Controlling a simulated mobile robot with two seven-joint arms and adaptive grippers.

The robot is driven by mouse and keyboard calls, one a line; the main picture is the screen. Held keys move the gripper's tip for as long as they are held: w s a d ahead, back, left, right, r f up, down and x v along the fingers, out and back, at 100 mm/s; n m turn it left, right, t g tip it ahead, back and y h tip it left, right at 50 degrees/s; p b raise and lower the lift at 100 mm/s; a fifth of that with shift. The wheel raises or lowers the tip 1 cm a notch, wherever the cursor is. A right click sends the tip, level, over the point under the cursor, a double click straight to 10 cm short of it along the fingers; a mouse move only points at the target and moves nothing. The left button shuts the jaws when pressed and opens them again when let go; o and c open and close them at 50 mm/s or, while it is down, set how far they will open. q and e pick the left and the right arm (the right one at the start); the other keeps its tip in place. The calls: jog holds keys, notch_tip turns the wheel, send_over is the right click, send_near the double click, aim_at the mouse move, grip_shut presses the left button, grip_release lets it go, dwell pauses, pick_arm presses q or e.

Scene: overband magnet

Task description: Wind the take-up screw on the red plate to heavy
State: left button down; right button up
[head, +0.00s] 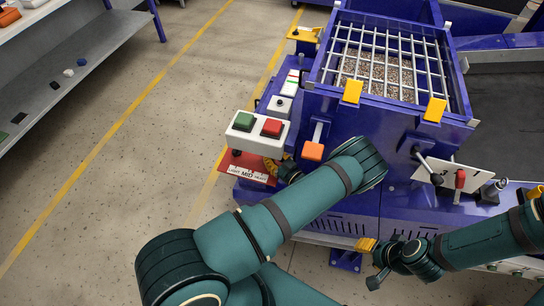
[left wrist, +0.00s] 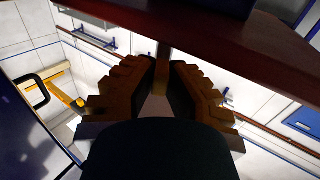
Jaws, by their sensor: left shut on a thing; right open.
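The red plate (head: 246,164), marked LIGHT, MID and HEAVY, sticks out from the machine's left side below the button box. My left gripper (head: 274,168) is at the plate's right end, partly hidden by my own arm. In the left wrist view the fingers of my left gripper (left wrist: 161,88) are closed around a thin upright shaft, the take-up screw (left wrist: 163,58), under the dark red edge of the plate (left wrist: 235,50). The screw's pointer and setting cannot be made out. My right gripper (head: 369,263) is open and empty in front of the machine's lower front.
A white box with a green button (head: 243,121) and a red button (head: 272,127) sits just above the plate. An orange-ended handle (head: 313,151) is close to my left forearm. A white panel with a red lever (head: 460,179) is at right. Open floor lies left.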

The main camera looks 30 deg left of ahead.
pick_arm(q)
jog(key=shift+s+a+m+t+h, duration=0.1)
jog(key=shift+m+t+h, duration=0.2)
jog(key=shift+m+t, duration=0.35)
jog(key=shift+s+m+t+h+p, duration=0.2)
jog(key=shift+m+t+h+p, duration=0.45)
jog(key=shift+t, duration=0.6)
jog(key=m+t+h, duration=0.3)
jog(key=t, duration=0.1)
jog(key=shift+s+a+m+p, duration=0.25)
jog(key=shift+m+p, duration=0.05)
jog(key=m+t+h, duration=0.1)
jog(key=m+t+h+p, duration=0.1)
jog(key=h, duration=0.1)
jog(key=m+t+h, duration=0.1)
jog(key=h, duration=0.1)
jog(key=shift+s+a+m+t, duration=0.15)
jog(key=shift+a+m+t, duration=0.15)
jog(key=shift+m, duration=0.1)
jog(key=shift+a+m+t+h+p, duration=0.1)
jog(key=shift+m+t+h+p, duration=0.35)
jog(key=shift+m+h, duration=0.65)
jog(key=shift+h, duration=0.35)
jog(key=c, duration=1)
grip_release()
